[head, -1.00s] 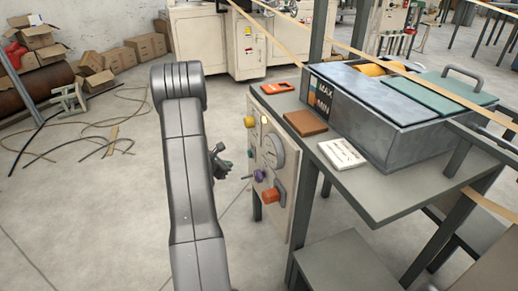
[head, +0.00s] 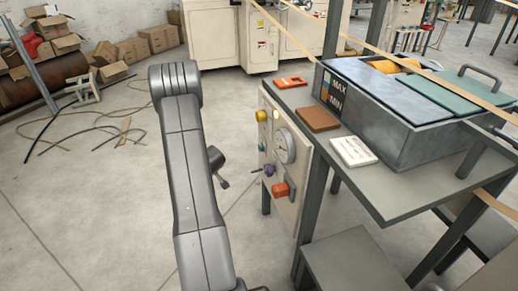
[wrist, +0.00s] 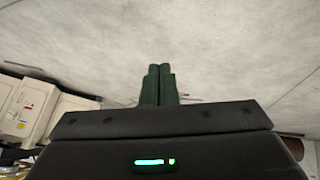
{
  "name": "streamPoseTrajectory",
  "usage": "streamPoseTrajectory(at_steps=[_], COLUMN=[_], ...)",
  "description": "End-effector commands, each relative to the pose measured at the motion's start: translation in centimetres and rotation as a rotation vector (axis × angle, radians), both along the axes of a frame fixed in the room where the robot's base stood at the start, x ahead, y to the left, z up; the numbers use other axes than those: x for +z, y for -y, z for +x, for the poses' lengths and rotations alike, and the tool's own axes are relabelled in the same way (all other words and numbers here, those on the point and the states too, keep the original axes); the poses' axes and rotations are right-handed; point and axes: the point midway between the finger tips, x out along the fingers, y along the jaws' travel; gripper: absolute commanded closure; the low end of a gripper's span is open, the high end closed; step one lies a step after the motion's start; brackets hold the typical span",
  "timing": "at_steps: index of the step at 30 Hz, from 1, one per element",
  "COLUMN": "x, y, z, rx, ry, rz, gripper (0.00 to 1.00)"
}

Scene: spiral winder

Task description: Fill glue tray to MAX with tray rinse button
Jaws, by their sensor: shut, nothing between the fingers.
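The grey metal glue tray (head: 425,135) stands on the table with a dark MAX/MIN level plate (head: 334,93) on its left end. An orange band shows beside the lettering; I cannot tell the exact level. A beige control panel (head: 286,212) hangs at the table's left side. I cannot read which is the tray rinse button.
A brown block (head: 318,119), a white labelled box (head: 352,151) and an orange item (head: 291,82) lie on the table (head: 405,200). A green lid (head: 455,95) covers part of the tray. Cables (head: 90,125) lie on the left floor. Floor between arm and panel is clear.

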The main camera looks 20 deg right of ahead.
Motion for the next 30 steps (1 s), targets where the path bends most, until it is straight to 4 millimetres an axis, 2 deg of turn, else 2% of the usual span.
streamPoseTrajectory(at_steps=[3,8,16,23,30], x=[0.8,2.3,5.0,7.0,8.3], y=[-0.7,-0.7,1.2,4.2,7.1], z=[1.3,2.9,4.4,3.5,0.8], rx=[-0.130,-0.319,-0.650,-0.943,-1.211], ry=[0.091,0.230,0.486,0.726,0.953], rz=[0.130,0.294,0.518,0.648,0.709], gripper=[1.00,1.00,1.00,1.00,1.00])
